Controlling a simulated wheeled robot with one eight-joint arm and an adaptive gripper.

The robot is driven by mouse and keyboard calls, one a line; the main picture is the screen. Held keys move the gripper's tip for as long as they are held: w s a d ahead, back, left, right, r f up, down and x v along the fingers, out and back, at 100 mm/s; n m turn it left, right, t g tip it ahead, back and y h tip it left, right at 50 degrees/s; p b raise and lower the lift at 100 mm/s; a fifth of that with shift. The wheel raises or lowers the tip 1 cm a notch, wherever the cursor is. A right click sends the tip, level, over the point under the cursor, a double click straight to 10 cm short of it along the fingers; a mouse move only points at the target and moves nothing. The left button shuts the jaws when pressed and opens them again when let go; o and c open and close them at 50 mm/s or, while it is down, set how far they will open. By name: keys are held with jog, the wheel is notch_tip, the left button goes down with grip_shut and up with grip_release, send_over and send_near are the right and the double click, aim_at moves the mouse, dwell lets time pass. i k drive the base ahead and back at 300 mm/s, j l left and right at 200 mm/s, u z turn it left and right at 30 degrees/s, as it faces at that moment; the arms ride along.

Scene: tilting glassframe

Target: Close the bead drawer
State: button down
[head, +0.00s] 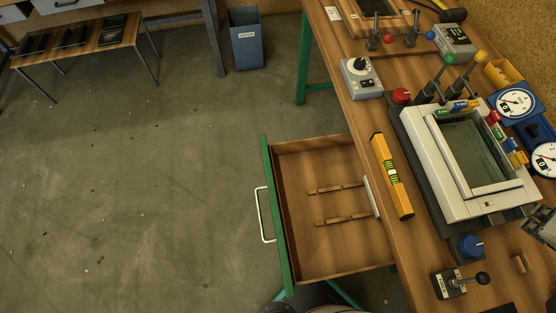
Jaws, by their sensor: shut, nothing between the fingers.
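The bead drawer (320,268) is pulled well out from under the workbench, on its left side. It has a green front (275,215) with a white bar handle (263,214) facing the open floor. Inside lie a few notched wooden strips (338,188) and a pale strip (371,195) near the bench edge. My gripper (530,228) shows only in part at the right picture edge, beside the white glass frame. It is shut and empty, far across the bench from the drawer handle and apart from it.
The workbench (412,262) holds a yellow spirit level (392,176), a white tilting frame (464,160), a dial box (361,77) and a lever box (458,283). A blue bin (246,38) stands farther back. The floor (130,190) left of the drawer is clear.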

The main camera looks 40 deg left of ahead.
aim_at(325, 227)
jog(key=k+u, duration=0.2)
jog(key=u, duration=0.25)
jog(key=k+u, duration=0.25)
jog(key=u, duration=1.1)
jog(key=j+u, duration=0.15)
jog(key=j, duration=0.3)
jog(key=i+j+u, duration=0.15)
jog(key=j, duration=0.25)
jog(key=i+j+u, duration=0.15)
jog(key=j, duration=0.3)
jog(key=k, duration=0.05)
